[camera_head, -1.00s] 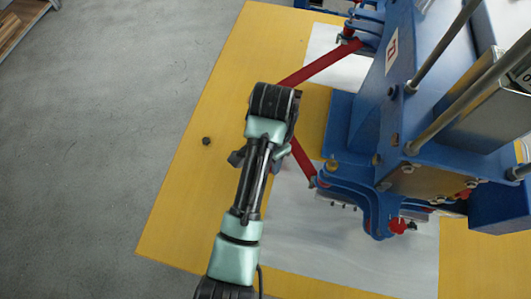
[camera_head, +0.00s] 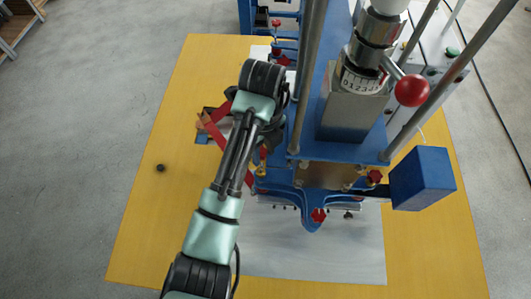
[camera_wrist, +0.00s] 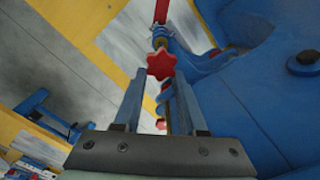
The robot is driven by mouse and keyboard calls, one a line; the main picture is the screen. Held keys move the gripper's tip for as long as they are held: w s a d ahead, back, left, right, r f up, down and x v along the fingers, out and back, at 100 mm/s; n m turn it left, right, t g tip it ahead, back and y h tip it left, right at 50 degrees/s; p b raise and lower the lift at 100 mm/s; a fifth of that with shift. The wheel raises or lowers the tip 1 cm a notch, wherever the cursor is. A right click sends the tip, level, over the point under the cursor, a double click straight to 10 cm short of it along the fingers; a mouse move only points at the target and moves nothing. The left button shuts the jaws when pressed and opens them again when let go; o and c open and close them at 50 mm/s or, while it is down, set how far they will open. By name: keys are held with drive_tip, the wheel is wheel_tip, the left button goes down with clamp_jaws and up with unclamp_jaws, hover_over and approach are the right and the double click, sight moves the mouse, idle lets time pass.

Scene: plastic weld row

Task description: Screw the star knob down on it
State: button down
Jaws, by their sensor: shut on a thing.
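A red star knob (camera_wrist: 160,65) shows in the wrist view between the two fingertips of my gripper (camera_wrist: 159,78). The fingers are shut on it. A blue clamp-like part of the machine (camera_wrist: 178,42) lies just beyond the knob, with a red bar (camera_wrist: 161,12) above it. I cannot tell whether the knob touches that part. In the head view my arm covers the gripper and the held knob. Red bars (camera_head: 226,138) show beside my wrist, left of the blue welding machine (camera_head: 310,178).
The machine carries other red star knobs (camera_head: 318,215), a red ball handle (camera_head: 412,90) and a blue box (camera_head: 422,179). Tall steel rods rise close right of my arm. A small dark knob (camera_head: 160,167) lies on the yellow table (camera_head: 140,215), whose left side is otherwise clear.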

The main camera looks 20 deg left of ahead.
sight(264, 161)
drive_tip(key=shift+f+b, duration=2.35)
drive_tip(key=shift+f, duration=0.15)
drive_tip(key=shift+r+p, duration=0.1)
drive_tip(key=shift+p, duration=0.35)
drive_tip(key=shift+f+b, duration=0.35)
drive_tip(key=shift+f, duration=0.4)
drive_tip(key=shift+d+f, duration=0.1)
drive_tip(key=shift+f, duration=0.05)
idle(0.3)
drive_tip(key=shift+f, duration=0.25)
drive_tip(key=shift+f, duration=0.45)
idle(1.4)
